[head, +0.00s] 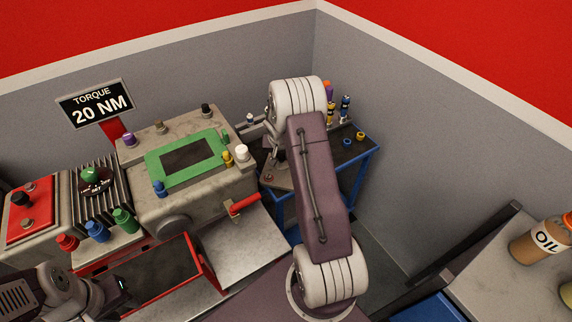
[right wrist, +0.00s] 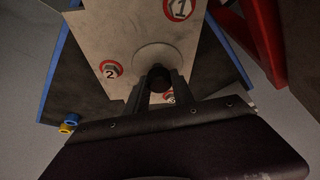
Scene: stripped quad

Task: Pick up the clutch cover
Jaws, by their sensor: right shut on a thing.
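The clutch cover (right wrist: 135,55) is a pale, worn plate with red-ringed number marks and a round raised boss. It fills the middle of the right wrist view, over a dark blue-edged table. My right gripper (right wrist: 160,82) is shut on the dark knob at the boss. I cannot tell whether the cover touches the table. In the head view, part of the cover (head: 279,175) shows beside my right arm, which hides the rest. My left gripper (head: 108,295) is at the lower left, apart from the cover; its jaws are unclear.
The blue-framed table (head: 358,172) stands in the wall corner, with coloured bottles at its back. Left of it is a metal block (head: 205,207) with a green frame (head: 218,140) and coloured knobs. An oil bottle (head: 540,240) stands on a bench at right.

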